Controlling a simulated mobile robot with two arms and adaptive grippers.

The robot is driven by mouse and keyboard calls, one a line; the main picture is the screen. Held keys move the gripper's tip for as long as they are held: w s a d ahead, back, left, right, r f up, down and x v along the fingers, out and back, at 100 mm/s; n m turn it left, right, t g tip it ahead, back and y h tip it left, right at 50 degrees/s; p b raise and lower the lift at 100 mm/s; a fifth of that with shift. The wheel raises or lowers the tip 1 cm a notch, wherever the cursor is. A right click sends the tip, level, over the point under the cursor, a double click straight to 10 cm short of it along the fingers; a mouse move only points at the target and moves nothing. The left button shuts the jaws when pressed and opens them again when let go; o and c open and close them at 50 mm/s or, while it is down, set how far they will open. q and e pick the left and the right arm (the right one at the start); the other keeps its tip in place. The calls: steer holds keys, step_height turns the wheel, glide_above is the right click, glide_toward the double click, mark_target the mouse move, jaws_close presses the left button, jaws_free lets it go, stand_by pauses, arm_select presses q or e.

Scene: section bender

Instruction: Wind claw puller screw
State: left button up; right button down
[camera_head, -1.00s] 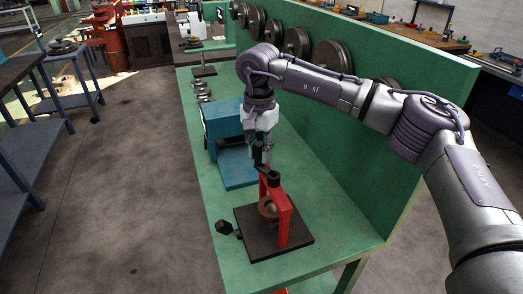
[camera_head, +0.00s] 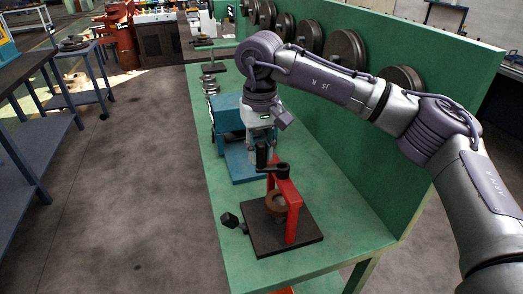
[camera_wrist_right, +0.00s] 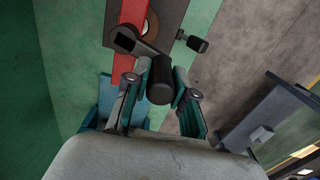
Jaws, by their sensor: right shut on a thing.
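The red claw puller (camera_head: 292,212) stands upright on a dark square base plate (camera_head: 262,236) at the front of the green bench. A brown ring-shaped part (camera_head: 276,202) sits within its frame. On top of the screw is a dark crank (camera_head: 275,168), its arm pointing left with an upright black handle (camera_head: 262,154) at the end. My right gripper (camera_head: 259,152) is shut on this handle from above. In the right wrist view the handle (camera_wrist_right: 160,82) lies between the two fingers, with the crank arm (camera_wrist_right: 130,40) running to the screw. My left gripper is not in view.
A black knob (camera_head: 229,220) sticks out left of the base plate. A blue machine (camera_head: 228,115) stands behind the puller. A green wall panel (camera_head: 380,150) with dark discs (camera_head: 345,47) bounds the bench on the right. Bench surface (camera_head: 345,205) right of the puller is clear.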

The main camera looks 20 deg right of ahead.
steer(key=shift+s+a+n+b, duration=0.1)
steer(key=shift+s+n+b, duration=0.25)
steer(key=shift+n, duration=0.5)
steer(key=shift+s+n+b, duration=0.15)
steer(key=shift+s+n, duration=0.25)
steer(key=shift+n, duration=0.45)
steer(key=c, duration=1.2)
jaws_free()
steer(key=shift+o, duration=1.2)
steer(key=shift+s, duration=0.2)
steer(key=shift+w+r, duration=0.15)
step_height(320, 180, up, 12)
